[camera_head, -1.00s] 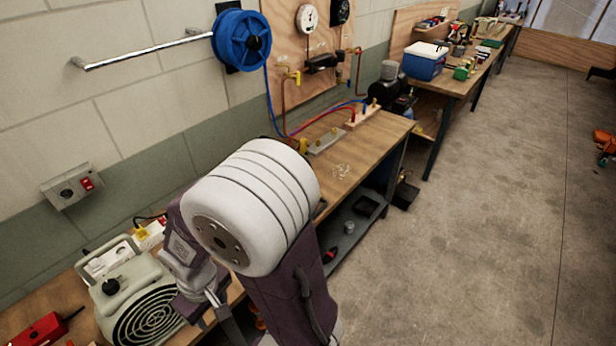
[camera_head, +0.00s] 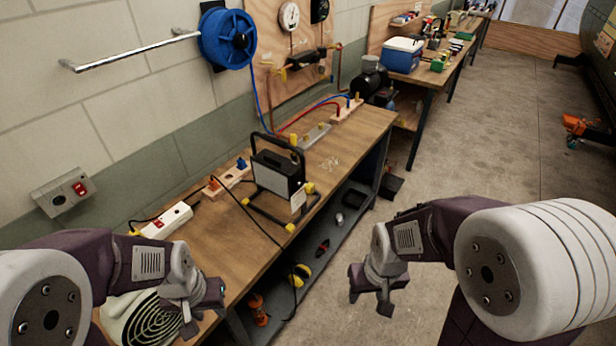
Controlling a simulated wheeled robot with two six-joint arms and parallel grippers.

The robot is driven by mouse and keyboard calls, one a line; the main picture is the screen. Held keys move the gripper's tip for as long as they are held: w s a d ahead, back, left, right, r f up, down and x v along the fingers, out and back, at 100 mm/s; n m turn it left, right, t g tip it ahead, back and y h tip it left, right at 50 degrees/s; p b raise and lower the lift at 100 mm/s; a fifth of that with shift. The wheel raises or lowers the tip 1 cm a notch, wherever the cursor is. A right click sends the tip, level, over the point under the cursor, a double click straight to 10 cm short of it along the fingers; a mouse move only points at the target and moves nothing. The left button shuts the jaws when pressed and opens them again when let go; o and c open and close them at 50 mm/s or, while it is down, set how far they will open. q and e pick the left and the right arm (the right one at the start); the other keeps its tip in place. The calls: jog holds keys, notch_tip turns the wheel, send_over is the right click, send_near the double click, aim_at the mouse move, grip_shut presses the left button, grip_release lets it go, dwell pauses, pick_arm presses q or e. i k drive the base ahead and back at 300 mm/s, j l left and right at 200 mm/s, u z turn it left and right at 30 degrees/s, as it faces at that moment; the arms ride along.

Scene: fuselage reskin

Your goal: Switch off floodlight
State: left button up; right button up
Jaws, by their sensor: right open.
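The floodlight (camera_head: 277,172), a dark box in a black tubular stand with yellow feet, stands upright on the wooden workbench. A black cable hangs in front of the bench. Its switch cannot be made out. My right gripper (camera_head: 376,298) is open and empty, pointing down over the floor in front of the bench, to the right of and nearer than the floodlight.
A white power strip (camera_head: 166,221) and a wooden socket block (camera_head: 232,178) lie left of the floodlight. A wall box (camera_head: 64,193) with a red switch is at far left. The fan heater (camera_head: 150,318) is partly hidden by my left arm.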

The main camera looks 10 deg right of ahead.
aim_at(299, 200)
jog(key=i+l+u, duration=0.1)
jog(key=l+u, duration=0.2)
jog(key=l, duration=0.5)
jog(key=l+u, duration=0.35)
jog(key=l, duration=0.5)
jog(key=i+l+u, duration=0.4)
jog(key=i+l, duration=0.4)
jog(key=i, duration=0.15)
